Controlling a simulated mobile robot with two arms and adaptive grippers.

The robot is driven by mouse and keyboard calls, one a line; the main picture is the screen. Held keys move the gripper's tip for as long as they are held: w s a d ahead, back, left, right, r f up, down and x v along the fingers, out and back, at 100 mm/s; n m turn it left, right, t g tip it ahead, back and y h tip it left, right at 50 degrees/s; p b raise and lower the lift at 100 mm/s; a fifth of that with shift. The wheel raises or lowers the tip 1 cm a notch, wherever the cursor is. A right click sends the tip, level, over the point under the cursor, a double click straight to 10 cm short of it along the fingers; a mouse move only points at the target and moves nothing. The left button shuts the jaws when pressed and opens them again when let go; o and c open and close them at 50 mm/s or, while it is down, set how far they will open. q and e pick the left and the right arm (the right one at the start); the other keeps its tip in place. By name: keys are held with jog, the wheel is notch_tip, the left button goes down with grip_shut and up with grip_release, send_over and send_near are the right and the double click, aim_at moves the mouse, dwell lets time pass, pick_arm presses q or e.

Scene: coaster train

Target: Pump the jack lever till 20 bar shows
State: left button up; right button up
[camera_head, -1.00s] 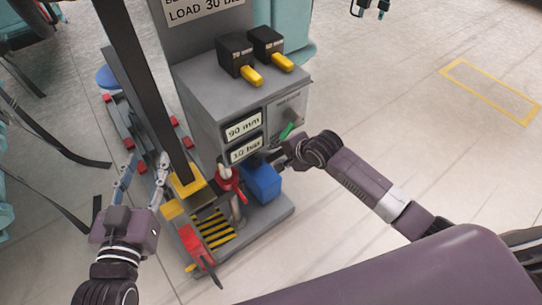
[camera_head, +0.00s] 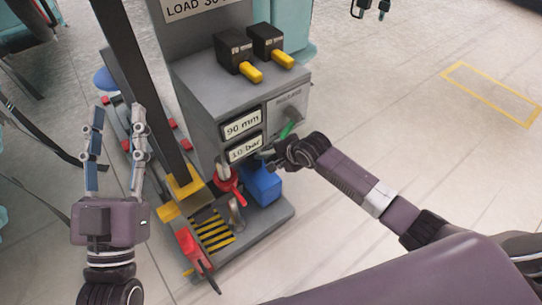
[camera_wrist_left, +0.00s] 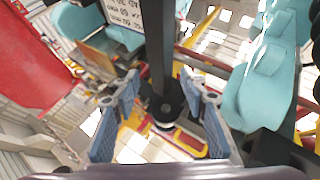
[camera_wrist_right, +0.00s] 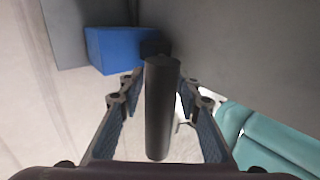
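The grey jack cabinet (camera_head: 240,100) carries a display reading 90 mm (camera_head: 242,125) and a pressure display reading 10 bar (camera_head: 245,149). In the right wrist view a dark round bar, apparently the jack lever (camera_wrist_right: 160,110), lies between the fingers of my right gripper (camera_wrist_right: 160,88). Gaps show on both sides of the bar, so the fingers are open around it. In the head view my right gripper (camera_head: 272,155) is beside the cabinet front, above a blue box (camera_head: 263,184), and largely hides the bar. My left gripper (camera_head: 117,106) is open and empty, left of the dark post.
A green handle (camera_head: 287,130) sits on the cabinet front, close above my right gripper. Two black units (camera_head: 233,50) with yellow levers are on top. A red handle (camera_head: 230,187) and red pedal (camera_head: 190,248) stand low by the striped plate (camera_head: 214,232). Floor at right is clear.

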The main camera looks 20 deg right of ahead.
jog(key=shift+c, duration=0.6)
grip_shut()
pick_arm(q)
jog(key=shift+w, duration=0.1)
